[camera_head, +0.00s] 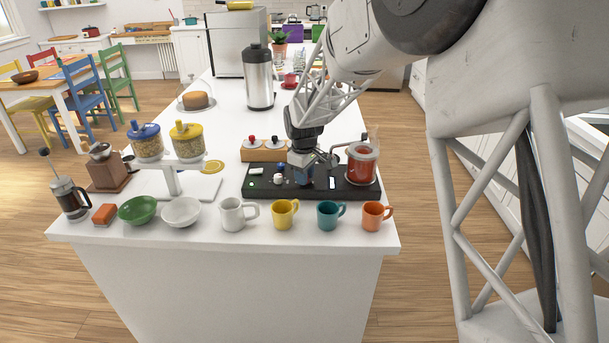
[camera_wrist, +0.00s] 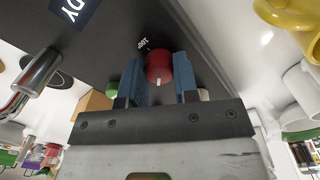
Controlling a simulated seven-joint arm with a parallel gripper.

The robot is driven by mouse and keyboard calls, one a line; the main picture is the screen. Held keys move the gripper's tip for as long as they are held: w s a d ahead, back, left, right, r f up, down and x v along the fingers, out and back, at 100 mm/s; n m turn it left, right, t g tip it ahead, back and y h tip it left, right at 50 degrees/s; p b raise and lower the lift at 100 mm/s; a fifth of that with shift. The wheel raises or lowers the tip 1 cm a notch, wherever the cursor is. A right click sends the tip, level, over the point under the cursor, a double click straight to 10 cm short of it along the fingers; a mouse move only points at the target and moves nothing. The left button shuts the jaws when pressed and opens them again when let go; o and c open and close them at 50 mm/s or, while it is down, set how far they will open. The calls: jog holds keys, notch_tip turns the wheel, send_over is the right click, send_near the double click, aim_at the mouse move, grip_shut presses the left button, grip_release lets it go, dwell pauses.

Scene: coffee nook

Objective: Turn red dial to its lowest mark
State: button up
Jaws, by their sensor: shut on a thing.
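The red dial (camera_wrist: 158,68) sits on the black panel of the coffee machine (camera_head: 345,188). In the wrist view it lies between the two blue fingers of my gripper (camera_wrist: 161,78), which are shut on its sides. A short white line shows on the dial's face, toward the gripper's palm. White print reading like "100" (camera_wrist: 143,43) is beside the dial; other scale marks are hidden or too small to read. In the head view my gripper (camera_head: 303,176) points down at the panel and hides the dial.
A glass jar of red liquid (camera_head: 362,165) stands at the panel's right end. A white knob (camera_head: 278,180) is left of my gripper. A wooden box with knobs (camera_head: 263,152) is behind. White, yellow (camera_head: 285,214), teal and orange mugs line the counter's front.

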jog(key=n, duration=0.4)
jog(key=shift+n, duration=0.3)
jog(key=n, duration=0.4)
jog(key=shift+n, duration=0.4)
jog(key=o, duration=0.9)
jog(key=shift+r, duration=0.15)
jog(key=shift+s+r, duration=0.1)
jog(key=shift+r, duration=3.65)
